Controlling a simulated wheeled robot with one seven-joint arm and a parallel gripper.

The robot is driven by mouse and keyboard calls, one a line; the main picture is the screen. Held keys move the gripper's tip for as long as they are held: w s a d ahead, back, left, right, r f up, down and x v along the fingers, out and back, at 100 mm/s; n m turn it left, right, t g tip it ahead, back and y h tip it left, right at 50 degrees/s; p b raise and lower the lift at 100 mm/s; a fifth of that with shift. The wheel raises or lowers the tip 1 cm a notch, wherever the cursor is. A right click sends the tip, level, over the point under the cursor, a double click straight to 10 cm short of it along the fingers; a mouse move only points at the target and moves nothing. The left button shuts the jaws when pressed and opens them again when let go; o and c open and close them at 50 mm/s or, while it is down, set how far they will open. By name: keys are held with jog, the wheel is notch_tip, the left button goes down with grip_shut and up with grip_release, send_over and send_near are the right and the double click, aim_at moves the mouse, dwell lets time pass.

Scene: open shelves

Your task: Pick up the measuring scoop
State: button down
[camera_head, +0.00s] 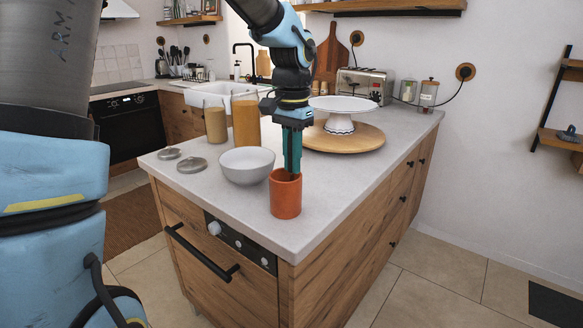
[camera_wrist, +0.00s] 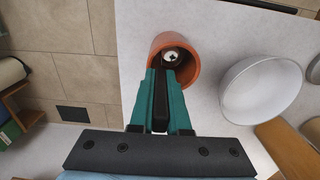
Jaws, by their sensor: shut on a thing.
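An orange cup (camera_head: 285,196) stands upright on the counter near its front corner; it also shows in the wrist view (camera_wrist: 157,46). A small, shiny metal piece, which looks like the measuring scoop (camera_wrist: 172,54), is inside the cup. Most of the scoop is hidden by the cup wall and my fingers. My gripper (camera_head: 291,172) points down into the cup's mouth from above. Its teal fingers (camera_wrist: 170,75) are close together at the scoop, shut on it. The exact contact is hidden.
A grey-white bowl (camera_head: 247,165) sits just left of the cup. Two jars (camera_head: 246,122) and loose lids (camera_head: 192,165) stand farther left. A white cake stand (camera_head: 341,106) on a round wooden board (camera_head: 344,140) is behind right. The counter right of the cup is clear.

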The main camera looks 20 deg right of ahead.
notch_tip(320, 180, up, 17)
jog(key=b, duration=0.1)
jog(key=shift+r, duration=0.15)
jog(key=shift+s, duration=0.15)
dwell(1.2)
